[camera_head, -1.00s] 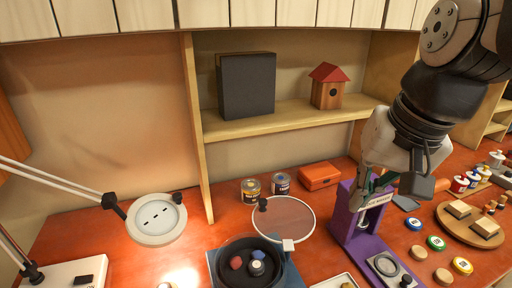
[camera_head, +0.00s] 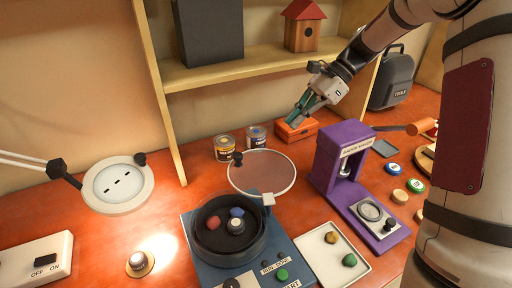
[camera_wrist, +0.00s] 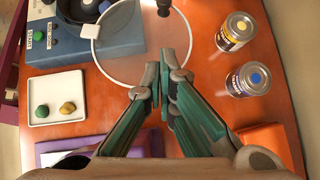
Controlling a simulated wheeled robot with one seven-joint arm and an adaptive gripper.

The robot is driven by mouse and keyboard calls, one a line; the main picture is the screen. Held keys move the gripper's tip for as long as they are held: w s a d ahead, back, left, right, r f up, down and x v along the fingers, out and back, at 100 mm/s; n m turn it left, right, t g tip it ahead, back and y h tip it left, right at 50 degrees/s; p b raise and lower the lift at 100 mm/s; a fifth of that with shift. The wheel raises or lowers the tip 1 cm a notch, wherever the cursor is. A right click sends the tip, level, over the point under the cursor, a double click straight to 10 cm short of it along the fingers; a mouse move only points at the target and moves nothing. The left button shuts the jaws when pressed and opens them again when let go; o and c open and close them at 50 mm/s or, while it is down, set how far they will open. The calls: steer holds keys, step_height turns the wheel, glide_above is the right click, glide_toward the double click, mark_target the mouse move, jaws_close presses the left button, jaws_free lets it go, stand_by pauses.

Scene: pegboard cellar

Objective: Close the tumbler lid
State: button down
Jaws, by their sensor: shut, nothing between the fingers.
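The tumbler is a blue base (camera_head: 205,270) with a round black bowl (camera_head: 203,258) holding a red piece (camera_head: 213,223) and a blue-and-white piece (camera_head: 236,222). Its clear round lid (camera_head: 262,172) with a pale rim is open, swung away from the bowl toward the back right. A black knob (camera_head: 238,158) sits on the lid's far-left rim, and a white tab (camera_head: 268,199) is at the bowl side. The lid also shows in the wrist view (camera_wrist: 125,45). My gripper (camera_head: 300,117) is shut and empty, right of and behind the lid; its fingertips (camera_wrist: 165,72) appear over the rim's edge in the wrist view.
A purple press (camera_head: 335,170) stands right of the lid. Two paint cans (camera_head: 224,148) (camera_head: 256,138) and an orange box (camera_head: 296,130) are behind it. A white tray (camera_head: 335,255) lies in front. A lamp head (camera_head: 117,187) is at left. The shelf (camera_head: 260,72) overhangs the back.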

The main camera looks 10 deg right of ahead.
mark_target(270, 160)
steer(key=p+x, duration=0.2)
steer(key=x, duration=0.8)
steer(key=a, duration=0.2)
steer(key=shift+s+a+f+p, duration=0.1)
steer(key=shift+s+a+p, duration=0.15)
steer(key=shift+p, duration=0.1)
steer(key=shift+a+f, duration=0.1)
steer(key=shift+a, duration=0.65)
steer(key=shift+w+a, duration=0.1)
